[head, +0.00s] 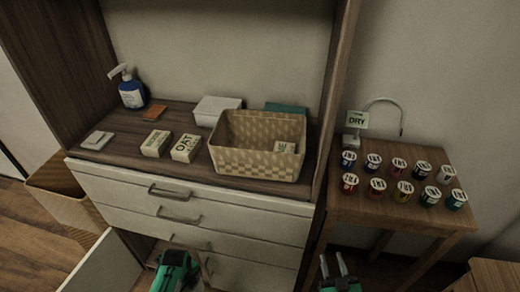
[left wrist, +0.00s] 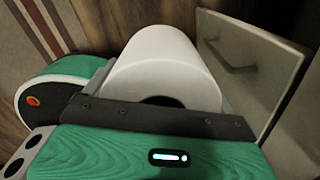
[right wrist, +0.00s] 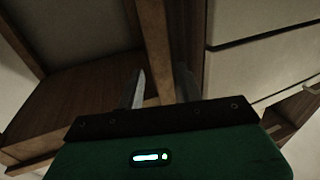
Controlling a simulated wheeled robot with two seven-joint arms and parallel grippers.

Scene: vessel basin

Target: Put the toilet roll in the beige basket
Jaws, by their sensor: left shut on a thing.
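The toilet roll (left wrist: 165,60) is white and sits between the fingers of my left gripper (left wrist: 165,88), which is shut on it. In the head view my left gripper (head: 178,270) is low, in front of the cabinet, by an open compartment; the roll cannot be made out there. The beige basket (head: 240,162) is woven and stands on the cabinet top, above and to the right of my left gripper. My right gripper (head: 336,268) is open and empty, low between cabinet and side table.
The cabinet top (head: 125,130) also holds a blue pump bottle (head: 130,90), small boxes (head: 186,147) and a white box (head: 216,108). An open white panel (head: 100,266) juts out below. A side table (head: 400,205) with several small cans stands right.

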